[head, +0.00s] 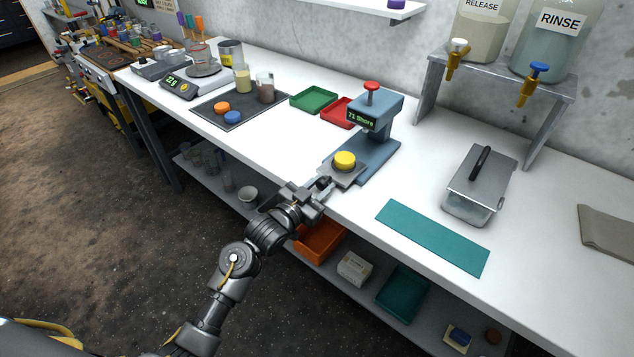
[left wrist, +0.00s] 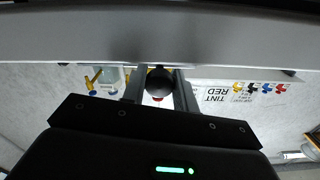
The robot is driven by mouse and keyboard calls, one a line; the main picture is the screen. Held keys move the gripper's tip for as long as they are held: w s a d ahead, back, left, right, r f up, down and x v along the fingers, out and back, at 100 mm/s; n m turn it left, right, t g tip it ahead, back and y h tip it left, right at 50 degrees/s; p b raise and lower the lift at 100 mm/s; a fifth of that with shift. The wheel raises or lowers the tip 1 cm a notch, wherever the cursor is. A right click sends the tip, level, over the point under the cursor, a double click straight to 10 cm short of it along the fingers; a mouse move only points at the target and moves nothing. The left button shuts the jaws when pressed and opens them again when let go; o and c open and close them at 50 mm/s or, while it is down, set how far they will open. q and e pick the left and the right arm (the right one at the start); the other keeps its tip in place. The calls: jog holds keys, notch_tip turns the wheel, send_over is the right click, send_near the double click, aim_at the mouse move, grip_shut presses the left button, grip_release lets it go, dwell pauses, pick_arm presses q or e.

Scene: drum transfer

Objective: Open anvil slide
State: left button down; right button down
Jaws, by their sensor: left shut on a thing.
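The blue-grey Shore tester (head: 375,112) stands near the bench's front edge, with a red knob on top and a display reading 71 Shore. Its grey anvil slide (head: 350,179) sits low at the front and bears a yellow disc (head: 344,160). The slide and disc appear forward of the tester's head. My left gripper (head: 322,188) is at the slide's front end, shut on its dark handle knob. The round black knob (left wrist: 160,80) shows between both fingers in the left wrist view. My right gripper is not in view.
A teal mat (head: 433,237) and a lidded metal box (head: 480,185) lie to the right. Red (head: 340,112) and green (head: 313,98) trays are behind left. A shelf below the bench holds an orange bin (head: 320,240).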

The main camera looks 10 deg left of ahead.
pick_arm(q)
jog(key=c, duration=1.1)
grip_release()
jog(key=shift+s, duration=0.1)
jog(key=shift+a, duration=0.1)
jog(key=b+v, duration=0.1)
jog(key=v, duration=0.9)
jog(key=shift+s+a, duration=0.2)
jog(key=shift+s, duration=0.15)
